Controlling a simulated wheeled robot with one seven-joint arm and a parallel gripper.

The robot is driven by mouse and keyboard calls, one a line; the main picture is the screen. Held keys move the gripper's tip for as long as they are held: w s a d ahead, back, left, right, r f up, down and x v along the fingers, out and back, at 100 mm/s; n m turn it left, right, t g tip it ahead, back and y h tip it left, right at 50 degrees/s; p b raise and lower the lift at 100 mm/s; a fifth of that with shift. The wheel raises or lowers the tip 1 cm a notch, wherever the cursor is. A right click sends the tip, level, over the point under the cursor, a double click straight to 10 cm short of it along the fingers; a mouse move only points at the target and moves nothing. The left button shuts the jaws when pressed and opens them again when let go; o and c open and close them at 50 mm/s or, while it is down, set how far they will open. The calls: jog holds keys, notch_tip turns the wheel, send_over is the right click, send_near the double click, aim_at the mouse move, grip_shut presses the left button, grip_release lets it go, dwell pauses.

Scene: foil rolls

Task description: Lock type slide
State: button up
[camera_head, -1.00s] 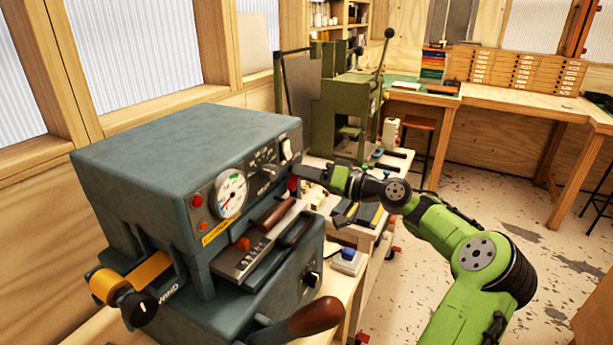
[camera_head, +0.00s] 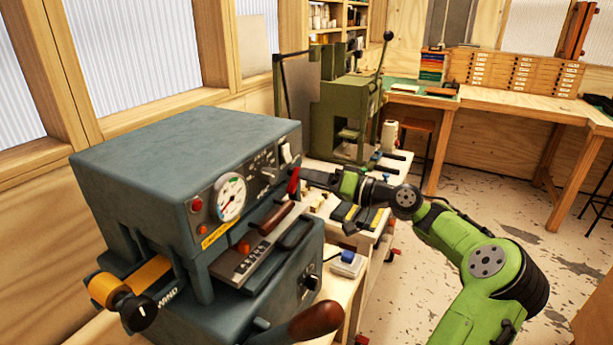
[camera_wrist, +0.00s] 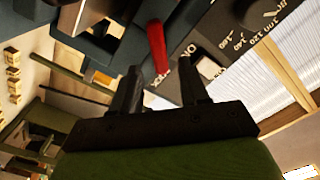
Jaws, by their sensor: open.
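The blue-grey foil machine (camera_head: 185,150) stands at the left of the head view. Its type slide (camera_head: 252,252), a metal plate with a row of letters and a brown wooden handle (camera_head: 276,217), sits in the front slot. A red lever (camera_head: 293,181) stands near upright at the right end of the machine's front; it also shows in the wrist view (camera_wrist: 157,44). My gripper (camera_head: 309,180) is open and empty just right of the lever. In the wrist view, the lever lies ahead of the gap between my fingers (camera_wrist: 164,88), apart from both.
A white rocker switch (camera_head: 286,152) is just above the lever. A black bar handle (camera_head: 298,233) and a large wooden-gripped lever (camera_head: 315,318) stick out in front. A green press (camera_head: 345,115) stands behind on a cluttered bench. The floor at right is open.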

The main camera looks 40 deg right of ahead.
jog(key=p+v, duration=0.1)
jog(key=v, duration=1.2)
jog(key=shift+s+p, duration=0.35)
jog(key=shift+p, duration=0.05)
